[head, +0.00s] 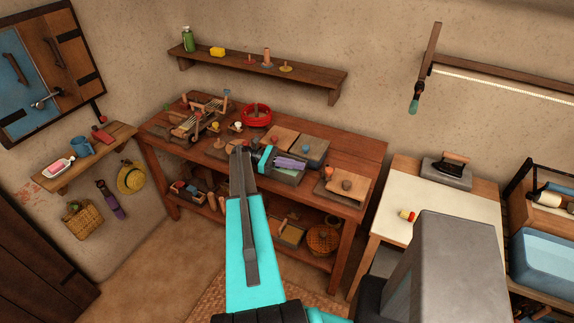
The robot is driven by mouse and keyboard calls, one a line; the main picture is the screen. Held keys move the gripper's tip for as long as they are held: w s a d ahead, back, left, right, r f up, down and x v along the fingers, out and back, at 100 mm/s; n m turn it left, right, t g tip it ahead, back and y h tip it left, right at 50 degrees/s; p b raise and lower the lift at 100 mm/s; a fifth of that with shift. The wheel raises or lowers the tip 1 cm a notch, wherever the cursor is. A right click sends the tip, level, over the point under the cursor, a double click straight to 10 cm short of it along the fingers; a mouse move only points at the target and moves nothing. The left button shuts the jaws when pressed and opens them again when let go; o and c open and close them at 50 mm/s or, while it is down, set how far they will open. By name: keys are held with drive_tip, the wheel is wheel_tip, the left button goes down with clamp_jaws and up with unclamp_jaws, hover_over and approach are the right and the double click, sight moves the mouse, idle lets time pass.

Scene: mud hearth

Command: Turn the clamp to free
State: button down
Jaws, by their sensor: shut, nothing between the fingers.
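The wooden workbench (365,160) stands against the back wall. My gripper (239,151) reaches over its front edge, seen from behind, with its fingers together and empty. Close to the fingertips, on the right, is a grey box (287,177) with a teal piece (265,158) and a purple piece (291,163) at its top. Behind and to the right are flat blocks bearing knobs, one with a red knob (276,141). I cannot tell which of these small fittings is the clamp or how it is turned. My gripper hides part of the bench top.
A wooden cart (198,119) and a red ring-shaped holder (257,118) stand at the back of the bench. A board with a dark knob (346,184) is at its right end. A wall shelf (260,76) hangs above. A white-topped table (405,188) stands right.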

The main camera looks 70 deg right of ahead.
drive_tip(key=w+a+f+t+h, duration=0.2)
drive_tip(key=w+a+f+t, duration=0.1)
drive_tip(key=w+a, duration=0.45)
drive_tip(key=w+a+f+n+t+h+b, duration=0.1)
drive_tip(key=w+a+f+t+b, duration=0.3)
drive_tip(key=a+f, duration=0.8)
drive_tip(key=w+a+f+n+t+b, duration=0.15)
drive_tip(key=w+a+f, duration=0.45)
drive_tip(key=a+f, duration=0.6)
drive_tip(key=s+a+f+m+t+y+b, duration=0.1)
drive_tip(key=s+a+f+b, duration=0.1)
drive_tip(key=a, duration=1.1)
drive_tip(key=s+a+f+m+t+y+b, duration=0.1)
drive_tip(key=s+a+f+b, duration=0.2)
drive_tip(key=a+f, duration=0.4)
drive_tip(key=s+a+f+m+t+y+b, duration=0.1)
drive_tip(key=s+a+f+y+b, duration=0.1)
drive_tip(key=a, duration=1.8)
drive_tip(key=b+x, duration=0.1)
drive_tip(key=x, duration=0.2)
drive_tip(key=shift+s, duration=0.35)
